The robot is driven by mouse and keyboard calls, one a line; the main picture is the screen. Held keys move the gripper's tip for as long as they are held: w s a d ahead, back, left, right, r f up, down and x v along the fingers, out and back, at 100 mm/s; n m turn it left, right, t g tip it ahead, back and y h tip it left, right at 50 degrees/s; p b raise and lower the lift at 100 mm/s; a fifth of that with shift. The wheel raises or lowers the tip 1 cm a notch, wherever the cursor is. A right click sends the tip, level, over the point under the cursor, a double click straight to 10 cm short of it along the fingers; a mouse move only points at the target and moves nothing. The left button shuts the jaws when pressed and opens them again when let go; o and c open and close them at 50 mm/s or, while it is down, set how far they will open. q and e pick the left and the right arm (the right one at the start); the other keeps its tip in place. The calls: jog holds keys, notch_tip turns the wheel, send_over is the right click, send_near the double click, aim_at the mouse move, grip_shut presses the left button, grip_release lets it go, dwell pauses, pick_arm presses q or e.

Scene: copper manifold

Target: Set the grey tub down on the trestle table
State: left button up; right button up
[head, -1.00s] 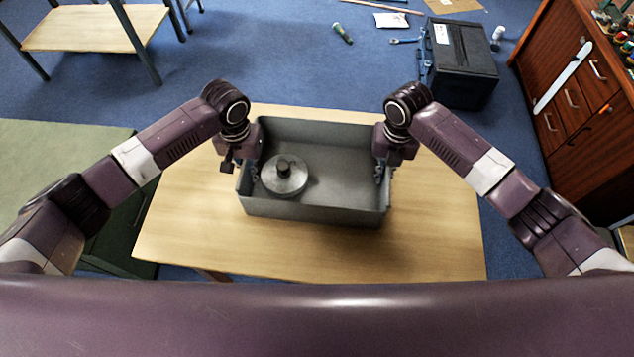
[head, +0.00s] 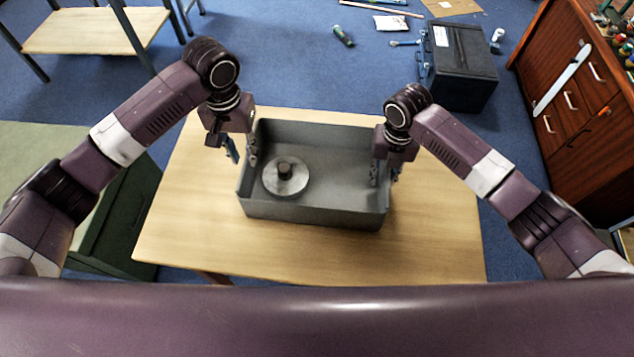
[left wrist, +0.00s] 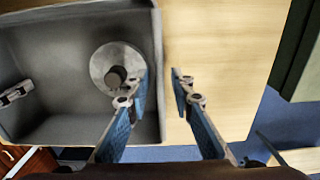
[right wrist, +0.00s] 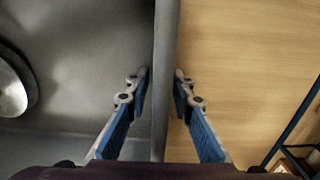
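The grey tub (head: 315,212) stands level on the trestle table (head: 435,230), with no gap visible under it. A round metal disc with a dark knob (head: 285,178) lies inside it at the left. My left gripper (head: 242,155) is open above the tub's left wall; in the left wrist view (left wrist: 160,75) its fingers are apart, and the rim (left wrist: 157,40) runs below. My right gripper (head: 386,177) is open around the tub's right wall, one finger inside and one outside. The right wrist view shows this wall (right wrist: 166,30) between its fingers (right wrist: 163,75).
Bare table top lies left, right and in front of the tub. A green cabinet (head: 110,210) stands at the left and a wooden drawer unit (head: 580,110) at the right. A black case (head: 460,65) sits on the blue floor behind, near scattered small items.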

pick_arm(q)
jog(key=shift+r, duration=1.15)
pick_arm(e)
jog(key=shift+r, duration=0.15)
notch_tip(320, 180, up, 12)
jog(key=shift+f, duration=0.15)
